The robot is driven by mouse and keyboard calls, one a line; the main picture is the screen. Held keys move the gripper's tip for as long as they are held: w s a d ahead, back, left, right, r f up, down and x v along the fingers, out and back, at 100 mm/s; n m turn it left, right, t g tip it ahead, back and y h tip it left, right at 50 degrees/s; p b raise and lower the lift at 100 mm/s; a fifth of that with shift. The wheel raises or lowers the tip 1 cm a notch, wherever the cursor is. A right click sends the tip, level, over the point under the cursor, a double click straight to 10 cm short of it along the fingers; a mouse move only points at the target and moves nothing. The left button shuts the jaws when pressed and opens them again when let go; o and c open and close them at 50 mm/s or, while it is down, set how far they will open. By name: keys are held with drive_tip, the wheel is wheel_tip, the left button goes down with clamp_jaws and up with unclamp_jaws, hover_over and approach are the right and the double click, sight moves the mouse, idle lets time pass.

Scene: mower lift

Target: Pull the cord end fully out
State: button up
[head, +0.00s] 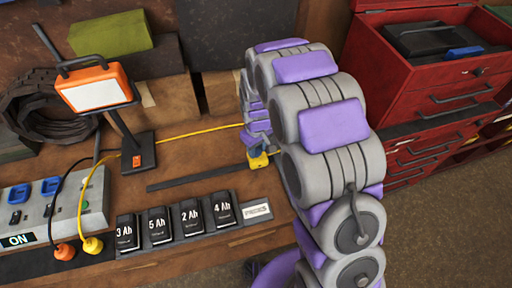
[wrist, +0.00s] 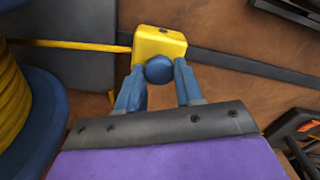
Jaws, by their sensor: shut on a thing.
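The yellow cord end (wrist: 165,42) is a small block with a round blue knob (wrist: 159,70) on its near side, in the wrist view. My gripper's blue fingers (wrist: 158,76) are closed around the knob. A thin yellow cord (wrist: 80,45) runs left from near the block. In the head view my gripper (head: 255,151) and the yellow block (head: 258,161) are low over the workbench, right of the dark strip. The yellow cord (head: 195,133) crosses the bench behind the lamp and goes behind my arm. Whether the block touches the bench is unclear.
A blue spool with yellow cord (wrist: 14,100) is close at left in the wrist view. A work lamp (head: 95,88), power strip (head: 50,208), several batteries (head: 158,225) and a dark strip (head: 190,178) are on the bench. A red tool chest (head: 400,110) stands right.

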drive_tip(key=shift+a, duration=0.1)
clamp_jaws()
drive_tip(key=s+a+p, duration=0.1)
drive_tip(key=s+a, duration=0.2)
drive_tip(key=a, duration=0.8)
drive_tip(key=s+a+p, duration=0.2)
drive_tip(key=s+a, duration=0.1)
drive_tip(key=a, duration=0.9)
drive_tip(key=s+a+p, duration=0.2)
drive_tip(key=s+a, duration=0.2)
drive_tip(key=a, duration=0.7)
drive_tip(key=shift+a, duration=0.2)
drive_tip(key=o, duration=0.6)
unclamp_jaws()
drive_tip(key=shift+s, duration=0.1)
drive_tip(key=o, duration=0.5)
drive_tip(key=shift+a, duration=0.3)
drive_tip(key=shift+c, duration=0.2)
drive_tip(key=shift+d+r, duration=0.15)
drive_tip(key=shift+r, duration=0.25)
wheel_tip(320, 180, up, 16)
drive_tip(key=p, duration=0.1)
drive_tip(key=shift+a+r, duration=0.15)
drive_tip(key=shift+a, duration=0.1)
drive_tip(key=shift+d, duration=0.1)
